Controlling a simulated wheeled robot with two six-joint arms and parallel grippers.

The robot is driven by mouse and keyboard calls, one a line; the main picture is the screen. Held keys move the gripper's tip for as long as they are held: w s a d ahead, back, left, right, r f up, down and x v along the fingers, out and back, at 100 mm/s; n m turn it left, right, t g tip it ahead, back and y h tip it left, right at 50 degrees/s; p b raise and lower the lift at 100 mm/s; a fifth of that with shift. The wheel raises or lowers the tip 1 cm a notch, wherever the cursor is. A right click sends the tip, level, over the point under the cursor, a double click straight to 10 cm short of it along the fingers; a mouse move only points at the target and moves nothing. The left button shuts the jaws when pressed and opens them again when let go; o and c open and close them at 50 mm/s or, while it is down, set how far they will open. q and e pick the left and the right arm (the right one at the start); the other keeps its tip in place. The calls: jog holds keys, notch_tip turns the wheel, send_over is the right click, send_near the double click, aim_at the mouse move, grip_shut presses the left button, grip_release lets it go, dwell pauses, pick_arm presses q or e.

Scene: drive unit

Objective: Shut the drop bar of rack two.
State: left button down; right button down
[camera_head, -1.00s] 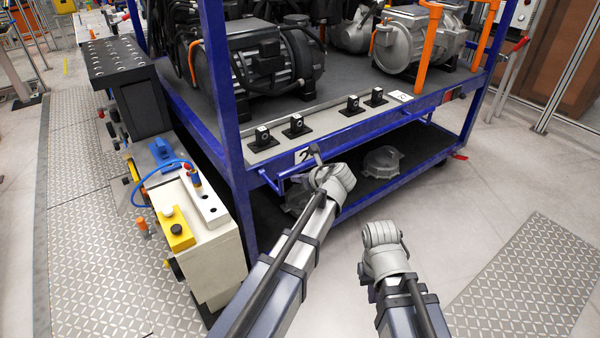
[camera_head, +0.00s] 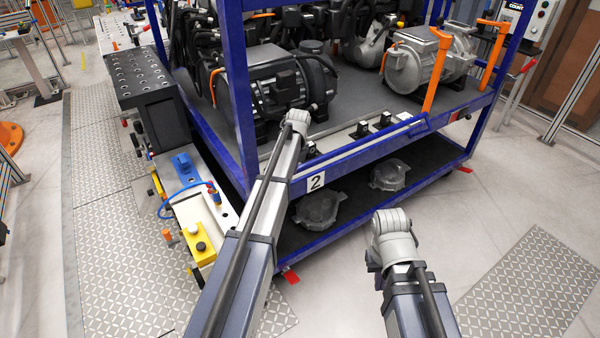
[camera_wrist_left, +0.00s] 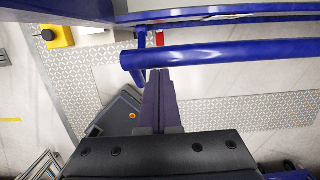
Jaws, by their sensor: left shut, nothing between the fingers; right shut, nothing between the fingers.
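Rack two is the blue frame with the "2" plate (camera_head: 316,182) on its front edge. Its drop bar (camera_head: 365,143) is a blue tube running along the front edge, at about shelf height or just above; its near end is hidden behind my left arm. In the left wrist view the bar (camera_wrist_left: 240,58) crosses just ahead of my left gripper (camera_wrist_left: 157,75), whose dark fingers are shut and empty. Their tips are at or very near the bar; contact cannot be told. My right gripper (camera_head: 373,262), shut and mostly hidden by its wrist, hangs in front of the rack, apart from it.
Motors (camera_head: 275,85) stand on the rack's upper shelf, with small black blocks along its front. Grey castings (camera_head: 320,207) lie on the lower shelf. A bench with a yellow button box (camera_head: 199,243) stands close on the left. The floor at right is clear.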

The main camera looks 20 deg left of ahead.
pick_arm(q)
jog(key=w+a, duration=0.8)
jog(key=a, duration=0.2)
jog(key=shift+w+a+f+b, duration=0.3)
jog(key=shift+w+b, duration=0.05)
jog(key=shift+b, duration=0.1)
jog(key=shift+r, duration=0.1)
notch_tip(320, 180, up, 8)
jog(key=p, duration=0.8)
jog(key=shift+s+d, duration=0.3)
jog(key=shift+d, duration=0.1)
jog(key=shift+f, duration=0.2)
